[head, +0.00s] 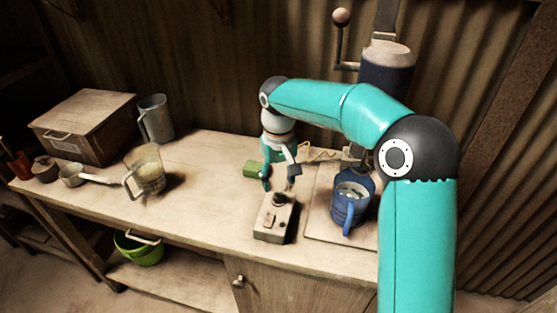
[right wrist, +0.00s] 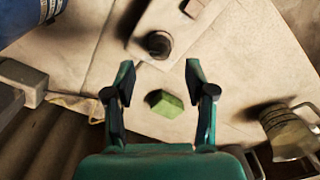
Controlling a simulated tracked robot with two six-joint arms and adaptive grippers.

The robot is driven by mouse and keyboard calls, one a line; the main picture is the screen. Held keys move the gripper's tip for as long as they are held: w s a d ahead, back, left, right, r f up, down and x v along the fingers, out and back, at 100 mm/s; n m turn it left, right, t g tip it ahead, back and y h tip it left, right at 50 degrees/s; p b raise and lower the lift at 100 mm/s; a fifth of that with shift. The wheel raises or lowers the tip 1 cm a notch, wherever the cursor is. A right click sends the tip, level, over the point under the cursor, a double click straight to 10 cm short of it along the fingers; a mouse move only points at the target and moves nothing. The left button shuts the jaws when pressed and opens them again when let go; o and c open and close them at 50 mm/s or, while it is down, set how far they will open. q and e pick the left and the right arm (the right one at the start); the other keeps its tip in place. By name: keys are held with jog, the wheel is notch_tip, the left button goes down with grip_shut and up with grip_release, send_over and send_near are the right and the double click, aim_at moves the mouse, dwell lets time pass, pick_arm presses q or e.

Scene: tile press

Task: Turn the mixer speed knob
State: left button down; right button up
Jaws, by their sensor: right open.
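The speed control box (head: 270,224) is a small pale box on the bench, near the front edge. A dark round knob (head: 279,199) stands on its top, and a lighter switch shows beside it. My right gripper (head: 280,182) is open and empty, pointing down just above and behind the knob. In the right wrist view the knob (right wrist: 158,44) lies just beyond the open fingertips (right wrist: 160,70), roughly centred between them and apart from both. The mixer (head: 387,68) stands at the back, partly hidden by my right arm. My left gripper is not in view.
A green block (head: 251,168) lies behind the control box, close to my right gripper. A blue jug (head: 350,208) stands on a board at right. A glass jug (head: 146,170), a metal jug (head: 155,119) and a wooden box (head: 88,126) stand at left. Bench between is clear.

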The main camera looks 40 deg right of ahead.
aim_at(279, 195)
notch_tip(279, 195, up, 7)
dwell(0.3)
dwell(0.4)
